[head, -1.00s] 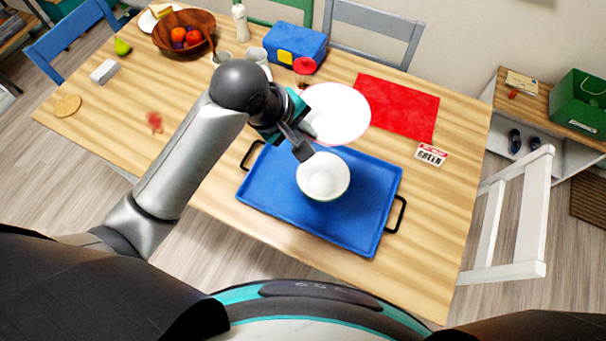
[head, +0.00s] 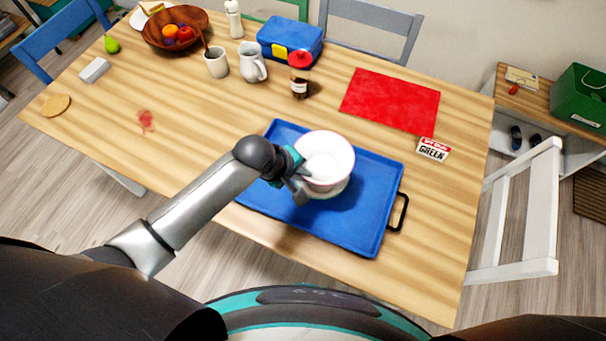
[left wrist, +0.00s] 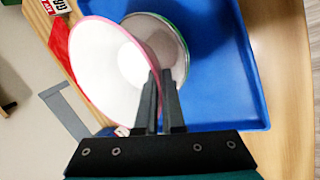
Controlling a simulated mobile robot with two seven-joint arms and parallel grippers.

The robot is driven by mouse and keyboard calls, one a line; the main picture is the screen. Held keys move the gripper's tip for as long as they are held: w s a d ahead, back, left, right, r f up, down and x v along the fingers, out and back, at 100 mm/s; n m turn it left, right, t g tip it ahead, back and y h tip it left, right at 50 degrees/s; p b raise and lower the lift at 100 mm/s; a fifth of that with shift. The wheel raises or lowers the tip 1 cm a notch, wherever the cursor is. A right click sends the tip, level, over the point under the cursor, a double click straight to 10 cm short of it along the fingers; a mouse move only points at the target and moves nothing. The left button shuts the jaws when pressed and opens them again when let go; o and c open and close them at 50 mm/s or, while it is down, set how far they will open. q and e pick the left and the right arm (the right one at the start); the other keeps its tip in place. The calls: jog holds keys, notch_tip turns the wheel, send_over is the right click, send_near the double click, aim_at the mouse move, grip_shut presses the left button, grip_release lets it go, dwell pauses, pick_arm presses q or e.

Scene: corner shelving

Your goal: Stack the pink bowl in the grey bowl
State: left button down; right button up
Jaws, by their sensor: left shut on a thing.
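The pink bowl (head: 328,163), white inside with a pink rim, is in my left gripper (head: 302,180). The gripper is shut on its near-left wall. In the left wrist view the pink bowl (left wrist: 112,68) looks tilted to the camera and overlaps the grey bowl (left wrist: 178,48), which has a green rim. The grey bowl stands on the blue tray (head: 372,205). In the head view the pink bowl is over the grey bowl and hides nearly all of it. I cannot tell whether the two bowls touch. My right gripper is not in view.
A red mat (head: 392,99) and a red-and-white sign (head: 433,150) lie behind the tray. A red-capped jar (head: 299,76), a white jug (head: 252,66), a cup (head: 216,63) and a blue box (head: 290,40) stand further back. The tray's right part is bare.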

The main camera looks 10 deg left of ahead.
pick_arm(q)
jog(key=shift+f, duration=0.2)
jog(key=shift+f, duration=0.15)
jog(key=shift+f, duration=0.45)
jog(key=c, duration=1)
grip_release()
jog(key=shift+c, duration=0.2)
jog(key=shift+r, duration=0.55)
jog(key=p+v, duration=0.3)
jog(key=v, duration=0.9)
